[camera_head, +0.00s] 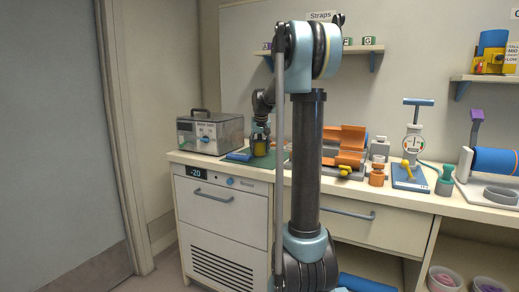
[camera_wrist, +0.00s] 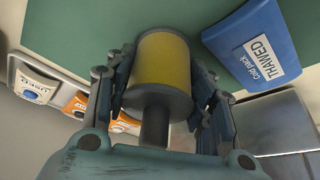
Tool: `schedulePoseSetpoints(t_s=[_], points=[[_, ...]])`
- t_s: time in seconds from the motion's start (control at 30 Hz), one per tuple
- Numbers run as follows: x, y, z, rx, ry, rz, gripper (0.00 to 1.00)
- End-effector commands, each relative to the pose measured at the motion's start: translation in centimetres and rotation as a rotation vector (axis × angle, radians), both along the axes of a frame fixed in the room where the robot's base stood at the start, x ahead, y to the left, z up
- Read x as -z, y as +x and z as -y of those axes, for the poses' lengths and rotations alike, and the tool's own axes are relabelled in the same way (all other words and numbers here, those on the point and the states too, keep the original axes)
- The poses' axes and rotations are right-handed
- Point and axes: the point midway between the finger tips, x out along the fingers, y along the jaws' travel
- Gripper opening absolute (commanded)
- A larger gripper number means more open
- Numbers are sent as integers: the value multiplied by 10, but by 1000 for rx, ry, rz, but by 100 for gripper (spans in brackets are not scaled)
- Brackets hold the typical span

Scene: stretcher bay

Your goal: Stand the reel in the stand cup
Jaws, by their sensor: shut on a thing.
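The reel (camera_wrist: 164,60) has a yellow middle, grey end discs and a grey stem. In the wrist view it lies between the two fingers of my gripper (camera_wrist: 160,95), which is shut on it. In the head view the reel (camera_head: 260,148) shows small under my gripper (camera_head: 260,138), over the green mat (camera_head: 283,157) on the left part of the counter. I cannot tell whether it touches the mat. I cannot make out the stand cup for certain; my arm hides part of the counter.
A blue cold pack (camera_wrist: 252,42) marked THAWED lies beside the reel. A grey box (camera_head: 210,133) stands left of it. An orange rack (camera_head: 346,143), an orange fitting (camera_head: 377,175), a gauge pump (camera_head: 411,160) and a dark ring (camera_head: 501,195) stand farther right. Shelves hang above.

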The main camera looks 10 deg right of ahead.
Motion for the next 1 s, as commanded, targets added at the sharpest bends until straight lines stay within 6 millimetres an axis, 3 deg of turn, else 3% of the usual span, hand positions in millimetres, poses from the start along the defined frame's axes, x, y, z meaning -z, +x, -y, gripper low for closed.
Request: schedulePoseSetpoints(t_s=[0.2,0.23,0.3,0.33,0.77,1.0], points=[[1,0,0,-1,0,0,24],[1,0,0,-1,0,0,52],[1,0,-1,-1,0,0,67],[1,0,-1,-1,0,0,70],[-3,-1,-2,-2,0,0,70],[-35,-15,-3,-3,0,0,70]])
